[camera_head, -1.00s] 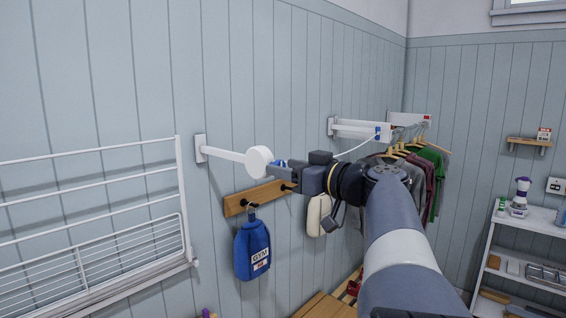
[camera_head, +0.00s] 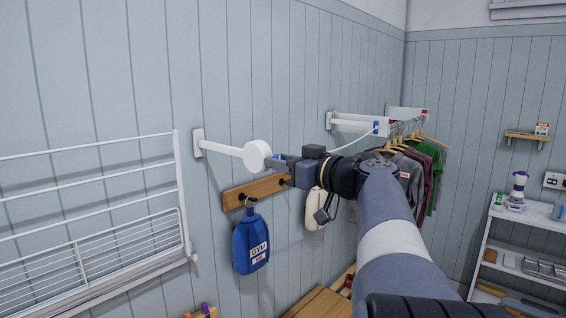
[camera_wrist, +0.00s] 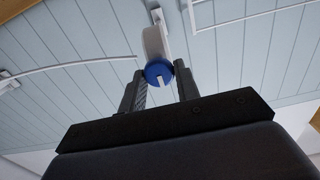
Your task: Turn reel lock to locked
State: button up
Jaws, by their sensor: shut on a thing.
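The reel (camera_head: 257,155) is a white round housing on the end of a white arm (camera_head: 222,149) fixed to the panelled wall. Its lock is a blue round knob (camera_wrist: 158,71) with a white bar mark, seen in the wrist view below the white housing (camera_wrist: 155,42). The mark stands near upright in that view, tilted slightly. My gripper (camera_wrist: 160,82) has its two fingers on either side of the blue knob, shut on it. In the head view my gripper (camera_head: 279,162) reaches the reel from the right, and the knob is mostly hidden by the fingers.
A white drying rack (camera_head: 90,215) is on the wall at left. A wooden hook rail (camera_head: 250,191) with a blue gym bottle-shaped bag (camera_head: 251,243) hangs below the reel. A clothes rail with garments (camera_head: 430,165) is behind my arm. A white line (camera_head: 350,149) runs near my wrist.

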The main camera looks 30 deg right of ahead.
jog(key=shift+m+b, duration=0.3)
jog(key=shift+m, duration=0.1)
jog(key=m, duration=1.7)
jog(key=shift+d+f, duration=0.15)
dwell(0.3)
jog(key=o, duration=0.9)
jog(key=shift+o, duration=0.2)
jog(key=shift+d, duration=0.1)
